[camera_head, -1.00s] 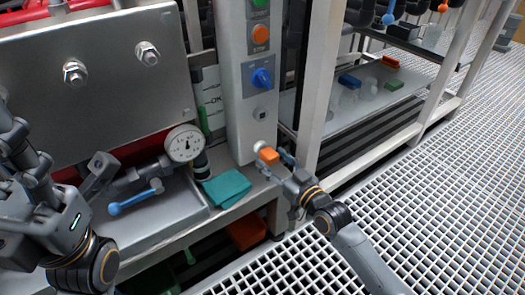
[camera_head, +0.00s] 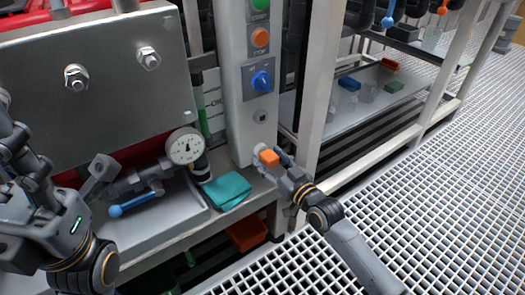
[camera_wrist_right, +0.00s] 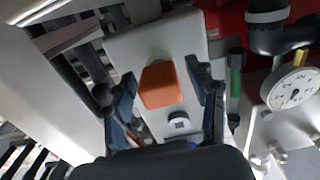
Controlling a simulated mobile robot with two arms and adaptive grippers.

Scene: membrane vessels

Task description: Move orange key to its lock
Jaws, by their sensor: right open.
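The orange key (camera_head: 269,158) is at the lower front of the grey control column (camera_head: 244,128), in front of a pale round fitting. I cannot tell how deep it sits there. A small round lock with a dark centre (camera_head: 262,116) is on the column above it; it also shows in the right wrist view (camera_wrist_right: 178,122). My right gripper (camera_head: 280,166) is open, its blue-grey fingers on either side of the key in the right wrist view (camera_wrist_right: 160,85); contact is unclear. My left gripper (camera_head: 62,178) is at the left, fingers spread, holding nothing visible.
A blue selector knob (camera_head: 261,81) and an orange button (camera_head: 261,37) are higher on the column. A pressure gauge (camera_head: 185,147), blue-handled valve (camera_head: 134,204) and teal cloth (camera_head: 227,190) are left of the key. A white post (camera_head: 318,90) stands close right.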

